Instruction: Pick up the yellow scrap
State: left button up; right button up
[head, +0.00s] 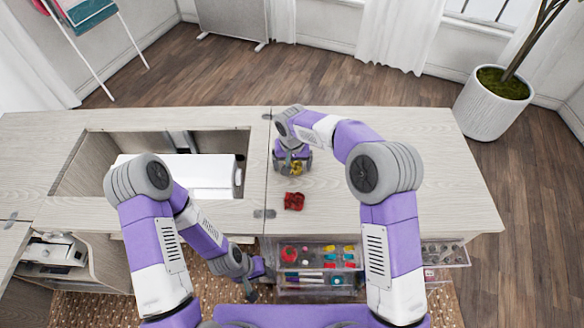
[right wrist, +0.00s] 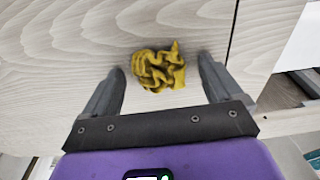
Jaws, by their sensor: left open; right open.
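The yellow scrap (right wrist: 158,68) is a crumpled piece lying on the pale wooden cabinet top. In the right wrist view it sits between and just beyond the fingertips of my right gripper (right wrist: 160,78), which is open and empty. In the head view the scrap (head: 297,167) shows partly beside my right gripper (head: 294,163), which points down at the table and covers part of it. My left gripper (head: 254,290) is low in front of the cabinet, left of the open drawers and away from the scrap; its fingers are small in view.
A red scrap (head: 294,201) lies on the top, nearer me than the yellow one. Left is a recessed opening with a white sewing machine (head: 205,172). Open clear drawers (head: 318,268) with small items stick out in front. The tabletop (head: 430,180) to the right is free.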

jog(key=shift+r, duration=0.1)
jog(key=c, duration=1.1)
jog(key=shift+c, duration=0.3)
